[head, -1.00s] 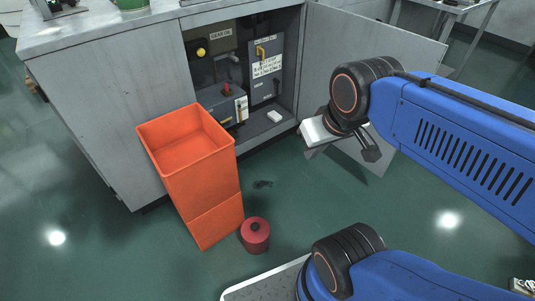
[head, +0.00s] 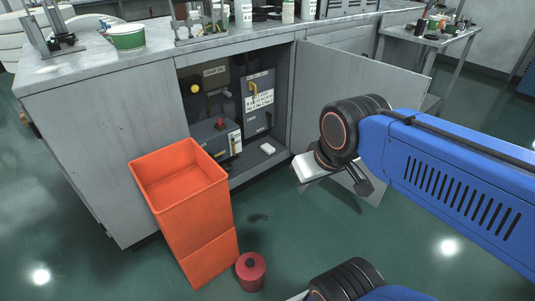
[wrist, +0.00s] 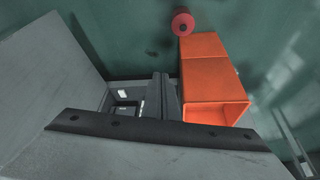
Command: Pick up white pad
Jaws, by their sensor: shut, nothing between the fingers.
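The white pad (head: 267,148) is a small pale block lying on the floor of the open cabinet, near its front right. It also shows small in the wrist view (wrist: 122,93), to the left of the fingers. My gripper (wrist: 161,76) is shut and empty, its two dark fingers close together in the wrist view. The fingers are apart from the pad. In the head view my wrist is to the right of the cabinet opening, in front of the open door, and the fingertips are hard to make out.
The cabinet door (head: 365,95) is open to the right. A grey box with a red knob (head: 215,138) stands inside, left of the pad.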

